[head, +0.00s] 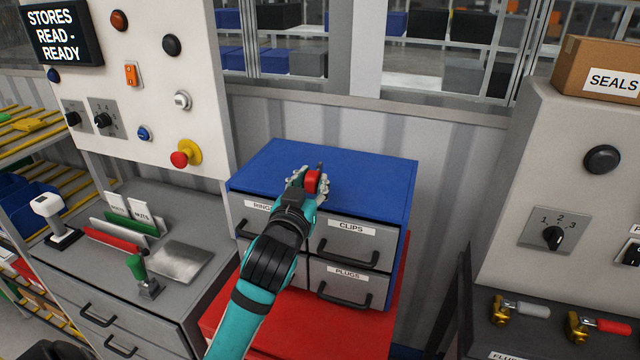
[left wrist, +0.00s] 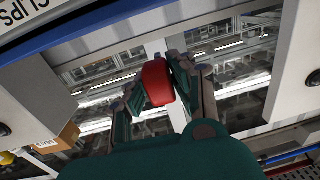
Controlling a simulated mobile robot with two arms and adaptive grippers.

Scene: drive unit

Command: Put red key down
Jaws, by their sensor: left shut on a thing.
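The red key (head: 313,181) is held in my left gripper (head: 311,186), just above or at the top of the blue drawer cabinet (head: 300,157). I cannot tell whether the key touches the cabinet top. In the left wrist view the red key (left wrist: 158,83) sits between the two fingers of the left gripper (left wrist: 160,88), which is shut on it. Only the red head of the key shows clearly; the rest is mostly hidden by the fingers. My right gripper is in neither view.
The cabinet has drawers labelled CLIPS (head: 352,240) and PLUGS (head: 345,285) and stands on a red base (head: 385,320). A control panel (head: 150,70) with knobs and a red button is at left. A grey bench (head: 90,265) holds small items. The cabinet top is otherwise clear.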

